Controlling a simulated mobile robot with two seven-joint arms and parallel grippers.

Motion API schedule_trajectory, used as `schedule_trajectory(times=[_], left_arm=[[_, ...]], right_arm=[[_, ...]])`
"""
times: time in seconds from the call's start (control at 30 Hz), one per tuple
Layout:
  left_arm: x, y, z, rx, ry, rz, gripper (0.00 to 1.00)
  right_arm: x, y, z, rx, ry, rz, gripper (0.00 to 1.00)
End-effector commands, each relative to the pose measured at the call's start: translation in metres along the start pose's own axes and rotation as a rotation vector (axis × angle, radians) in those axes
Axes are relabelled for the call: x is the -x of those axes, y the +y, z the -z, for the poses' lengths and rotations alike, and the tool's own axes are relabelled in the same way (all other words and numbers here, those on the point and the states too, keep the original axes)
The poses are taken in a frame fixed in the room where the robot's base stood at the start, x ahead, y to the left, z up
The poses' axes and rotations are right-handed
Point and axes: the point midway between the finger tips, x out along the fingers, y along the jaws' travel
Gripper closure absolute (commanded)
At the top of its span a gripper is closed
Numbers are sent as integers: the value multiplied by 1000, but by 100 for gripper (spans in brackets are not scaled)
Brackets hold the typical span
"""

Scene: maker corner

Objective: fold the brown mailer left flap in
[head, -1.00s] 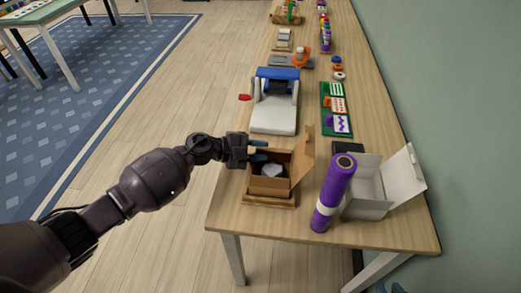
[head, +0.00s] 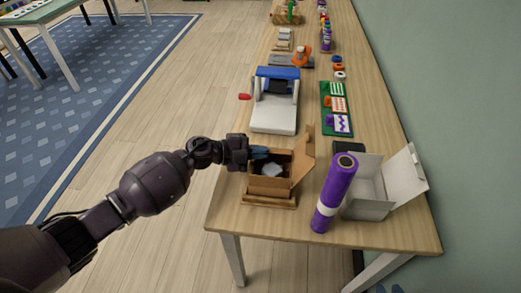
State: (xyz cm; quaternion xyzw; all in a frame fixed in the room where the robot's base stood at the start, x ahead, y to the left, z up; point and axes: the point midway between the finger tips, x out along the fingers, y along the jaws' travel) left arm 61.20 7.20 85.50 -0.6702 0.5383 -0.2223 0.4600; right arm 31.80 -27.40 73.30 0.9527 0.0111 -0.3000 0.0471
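The brown mailer (head: 268,186) is a small open cardboard box near the table's front left corner, on a wooden base (head: 268,202). Its right flap (head: 304,154) stands up, leaning outward. A pale grey item (head: 271,170) lies inside. My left gripper (head: 259,153) is at the box's left side, its blue-tipped fingers at the upper left rim. The left flap cannot be made out behind the gripper. Whether the fingers are apart or touch the flap is too small to tell. My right gripper is not in view.
A purple roll (head: 333,197) with a white band stands right of the mailer, before an open white box (head: 374,190). A white and blue machine (head: 274,104) stands behind the mailer. A green board (head: 336,110) lies farther right. The table's left edge (head: 222,188) is close.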

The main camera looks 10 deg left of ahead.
Motion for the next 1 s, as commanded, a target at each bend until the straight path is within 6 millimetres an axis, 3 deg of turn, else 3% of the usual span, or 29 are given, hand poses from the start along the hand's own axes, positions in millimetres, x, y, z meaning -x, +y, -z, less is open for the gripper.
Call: schedule_trajectory(times=[0.37, 0.57, 1.0], left_arm=[[0, 2, 0, -25, -1, 10, 100], [0, 2, 0, -25, -1, 10, 72], [2, 2, -1, -24, -2, 7, 72]], right_arm=[[-1, 0, 4, 1, 8, 1, 72], [-1, 0, 4, 2, 7, 1, 72], [-1, 1, 4, 4, 6, 1, 72]])
